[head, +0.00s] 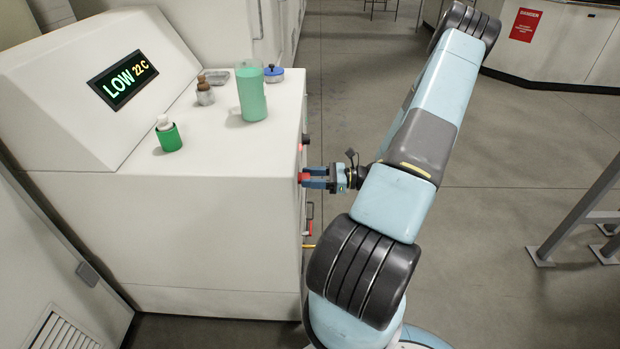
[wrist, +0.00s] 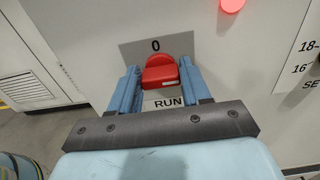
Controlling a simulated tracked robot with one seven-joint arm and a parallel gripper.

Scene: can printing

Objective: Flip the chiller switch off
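The chiller switch (wrist: 160,75) is a red handle on a grey plate (wrist: 129,52) on the white cabinet wall. The plate reads "0" above the handle and "RUN" below it. I cannot tell for sure which mark the handle points to. My gripper (wrist: 158,85) is open, with its two blue fingers on either side of the red handle. The right finger is close to the handle or touching it; a gap shows at the left finger. In the head view my gripper (head: 314,178) reaches left to the cabinet's right side, where a bit of the red switch (head: 302,177) shows.
A round red lamp (wrist: 232,4) glows above right of the switch. The cabinet (head: 215,225) has a display (head: 123,79) reading "LOW 22 C".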

